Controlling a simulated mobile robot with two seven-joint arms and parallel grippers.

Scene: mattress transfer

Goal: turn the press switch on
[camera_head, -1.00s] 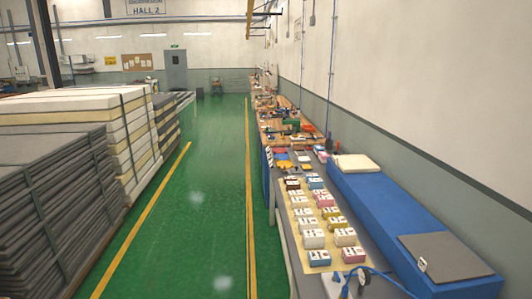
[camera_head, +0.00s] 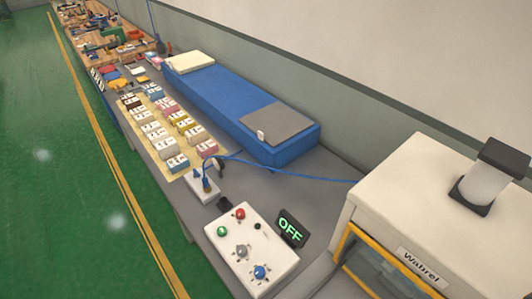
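The control box (camera_head: 251,248) is a white slab on the grey bench in the lower middle of the head view. It carries a green button (camera_head: 222,231), a red button (camera_head: 240,214), a grey knob (camera_head: 242,251) and a blue knob (camera_head: 260,271). A small black display (camera_head: 290,228) beside it reads "OFF" in green. A white machine marked "Wabrel" (camera_head: 425,200), with a yellow-framed front, stands to its right. Which control is the press switch, I cannot tell. Neither gripper is in view.
A power strip (camera_head: 203,187) with a blue cable lies behind the control box. Several foam samples (camera_head: 180,122) lie on a mat. A long blue block (camera_head: 225,95) lies along the wall. The green floor (camera_head: 60,190) left of the bench is clear.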

